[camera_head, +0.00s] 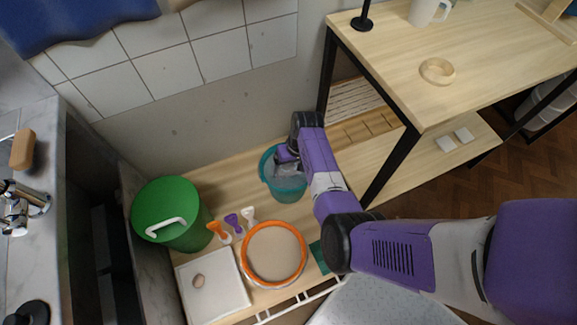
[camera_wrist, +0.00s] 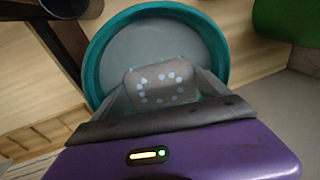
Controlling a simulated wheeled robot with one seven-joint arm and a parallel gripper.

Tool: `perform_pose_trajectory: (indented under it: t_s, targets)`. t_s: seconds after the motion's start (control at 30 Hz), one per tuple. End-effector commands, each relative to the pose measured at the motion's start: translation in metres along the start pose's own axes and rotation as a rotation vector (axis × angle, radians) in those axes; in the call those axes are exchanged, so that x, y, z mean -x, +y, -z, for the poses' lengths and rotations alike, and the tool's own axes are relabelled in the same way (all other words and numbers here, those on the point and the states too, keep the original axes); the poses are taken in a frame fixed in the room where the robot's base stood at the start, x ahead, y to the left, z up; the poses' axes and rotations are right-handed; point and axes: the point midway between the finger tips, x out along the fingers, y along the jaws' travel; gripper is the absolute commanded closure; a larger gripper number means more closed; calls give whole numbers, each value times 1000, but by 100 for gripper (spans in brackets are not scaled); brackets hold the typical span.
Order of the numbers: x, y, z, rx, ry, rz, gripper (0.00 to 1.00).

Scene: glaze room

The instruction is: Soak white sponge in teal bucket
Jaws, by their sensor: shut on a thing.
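The teal bucket (camera_head: 284,188) stands on the low wooden shelf, with a grey surface inside it. It fills much of the wrist view, where its rim (camera_wrist: 92,62) curves around the fingers. My gripper (camera_head: 288,157) points down at the bucket's mouth. In the wrist view my gripper (camera_wrist: 160,96) is shut on a pale greyish sponge (camera_wrist: 152,77) with light spots, which I take as the white sponge. The sponge lies within the outline of the bucket's mouth. I cannot tell how deep it sits or whether it touches the surface inside. The sponge is not clear in the head view.
A green bin (camera_head: 165,205) with a white handle stands left of the bucket. Orange, purple and white scoops (camera_head: 232,222), an orange-rimmed round sieve (camera_head: 272,226) and a white tray (camera_head: 208,305) lie in front. A wooden table (camera_head: 455,95) with black legs stands close on the right.

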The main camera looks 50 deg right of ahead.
Motion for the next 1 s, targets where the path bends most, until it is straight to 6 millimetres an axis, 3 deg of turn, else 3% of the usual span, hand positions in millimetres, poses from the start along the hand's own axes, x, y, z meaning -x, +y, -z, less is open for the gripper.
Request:
perform_pose_trajectory:
  t_s: [1.0]
  targets:
    - [94, -17, 8, 0, -1, -1, 47]
